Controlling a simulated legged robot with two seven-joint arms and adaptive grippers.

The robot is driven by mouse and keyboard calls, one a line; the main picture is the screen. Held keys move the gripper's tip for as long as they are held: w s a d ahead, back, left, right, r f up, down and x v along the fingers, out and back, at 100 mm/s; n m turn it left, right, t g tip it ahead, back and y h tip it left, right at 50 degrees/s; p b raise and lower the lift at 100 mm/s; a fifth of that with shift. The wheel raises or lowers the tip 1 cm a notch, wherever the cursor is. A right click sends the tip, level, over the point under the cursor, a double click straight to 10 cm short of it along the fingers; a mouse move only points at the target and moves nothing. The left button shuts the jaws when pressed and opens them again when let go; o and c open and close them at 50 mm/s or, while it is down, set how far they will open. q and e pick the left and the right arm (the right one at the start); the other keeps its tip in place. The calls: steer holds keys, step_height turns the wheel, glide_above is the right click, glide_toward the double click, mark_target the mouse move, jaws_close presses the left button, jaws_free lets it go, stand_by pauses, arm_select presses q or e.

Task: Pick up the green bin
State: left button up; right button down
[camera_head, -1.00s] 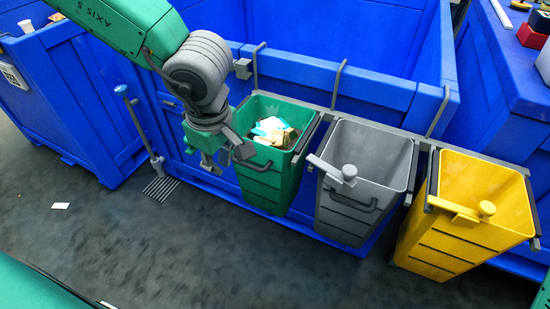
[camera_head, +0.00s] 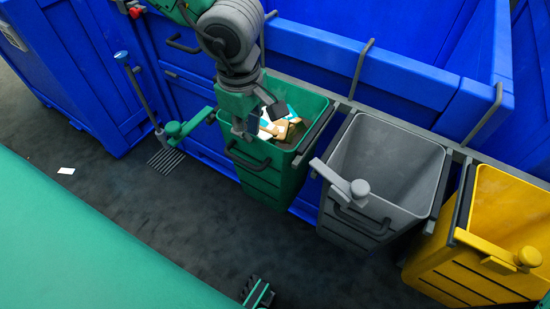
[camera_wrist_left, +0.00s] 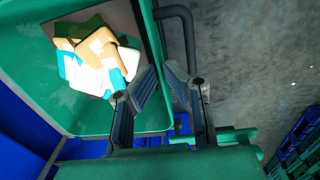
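The green bin (camera_head: 262,184) hangs at the left of a row of bins, with packaging pieces (camera_head: 283,124) inside. A dark handle (camera_head: 247,160) is on its front face. My left gripper (camera_head: 248,134) is at the bin's front rim. Contact with rim or handle cannot be told. A dark and green part at the bottom edge may be my right gripper (camera_head: 258,292); its fingers are not clear.
A grey bin (camera_head: 385,170) and a yellow bin (camera_head: 500,215) hang to the right on a grey rail. A large blue container (camera_head: 400,75) stands behind. A blue-topped lever (camera_head: 140,95) stands at left. The dark floor (camera_head: 180,220) in front is mostly clear.

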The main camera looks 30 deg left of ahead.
mark_target(252, 149)
arm_select(q)
steer(key=shift+a+f+b, duration=0.2)
steer(key=shift+f+b, duration=0.1)
steer(key=shift+f, duration=0.7)
steer(key=f, duration=0.1)
steer(key=f+b, duration=0.1)
steer(key=f, duration=0.1)
steer(key=f+b, duration=0.1)
steer(key=f, duration=0.1)
steer(key=shift+w+d, duration=0.2)
steer(key=shift+d, duration=0.05)
steer(key=shift+r, duration=0.1)
steer(key=shift+a, duration=0.1)
jaws_close()
steer(key=shift+r+p, duration=0.1)
steer(key=shift+p, duration=0.45)
